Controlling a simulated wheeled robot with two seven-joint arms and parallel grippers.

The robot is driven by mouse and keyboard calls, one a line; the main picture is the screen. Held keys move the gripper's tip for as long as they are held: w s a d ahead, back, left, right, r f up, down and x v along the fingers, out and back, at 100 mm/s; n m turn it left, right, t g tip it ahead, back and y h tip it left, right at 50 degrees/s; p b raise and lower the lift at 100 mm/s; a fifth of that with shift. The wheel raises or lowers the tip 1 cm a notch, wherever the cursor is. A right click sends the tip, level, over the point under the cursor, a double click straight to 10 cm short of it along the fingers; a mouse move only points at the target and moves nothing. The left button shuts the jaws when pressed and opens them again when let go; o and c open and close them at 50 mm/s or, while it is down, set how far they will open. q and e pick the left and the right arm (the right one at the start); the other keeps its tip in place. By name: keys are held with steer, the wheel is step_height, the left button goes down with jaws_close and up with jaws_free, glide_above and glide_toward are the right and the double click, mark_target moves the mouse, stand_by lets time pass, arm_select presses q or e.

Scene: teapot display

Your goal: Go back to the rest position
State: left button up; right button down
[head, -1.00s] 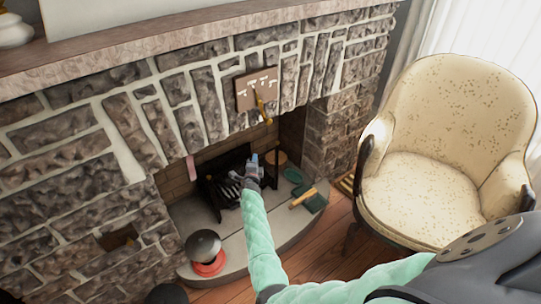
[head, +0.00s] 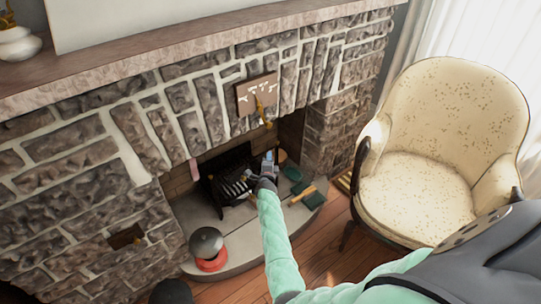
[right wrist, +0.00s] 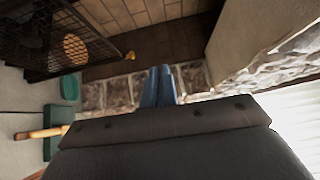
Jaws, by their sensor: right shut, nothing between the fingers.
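My right gripper (head: 268,160) reaches out over the hearth in front of the fireplace opening in the head view. Its blue fingers (right wrist: 160,86) are pressed together and empty in the right wrist view. My left gripper is not in view.
A black grate (head: 227,172) stands in the fireplace close to my right gripper. A green object with a wooden handle (head: 303,195) and a black-and-red round object (head: 208,250) are on the stone hearth (head: 240,243). A plaque with hooks (head: 257,93) hangs above. A cream armchair (head: 430,180) stands at right.

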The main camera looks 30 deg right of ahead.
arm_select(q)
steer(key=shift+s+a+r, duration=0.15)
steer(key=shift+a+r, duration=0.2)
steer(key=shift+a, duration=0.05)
